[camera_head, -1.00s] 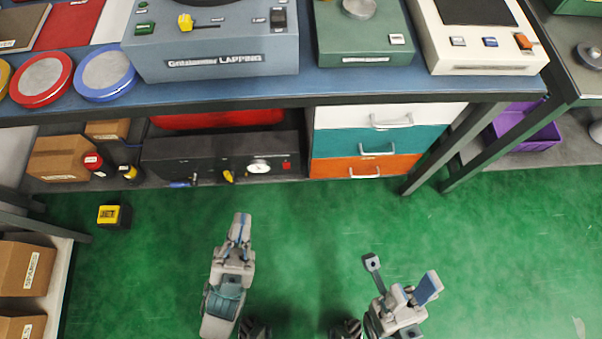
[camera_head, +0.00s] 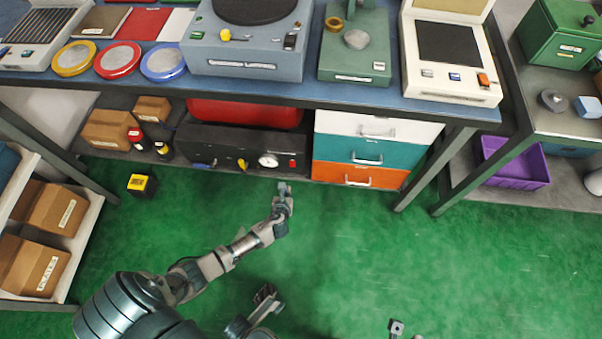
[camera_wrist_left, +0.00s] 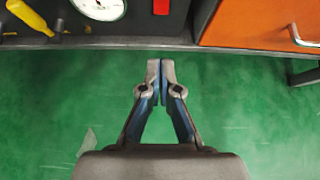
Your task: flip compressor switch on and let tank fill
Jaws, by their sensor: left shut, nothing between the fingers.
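The compressor is a black box (camera_head: 225,147) with a red tank (camera_head: 245,112) behind it, on the low shelf under the bench. Its front carries a round white gauge (camera_head: 268,160), a yellow-handled valve (camera_head: 242,164) and a red switch (camera_head: 292,163). The switch also shows at the top of the left wrist view (camera_wrist_left: 161,6), beside the gauge (camera_wrist_left: 98,8). My left gripper (camera_head: 283,186) is shut and empty, just in front of and below the switch, apart from it. Only a fingertip of my right gripper (camera_head: 396,327) shows at the bottom edge.
A drawer unit (camera_head: 362,150) stands right of the compressor. Cardboard boxes (camera_head: 108,129) and red and black containers stand left. The shelf edge (camera_wrist_left: 130,43) runs below the compressor front. A yellow-black block (camera_head: 141,185) lies on the open green floor (camera_head: 350,240).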

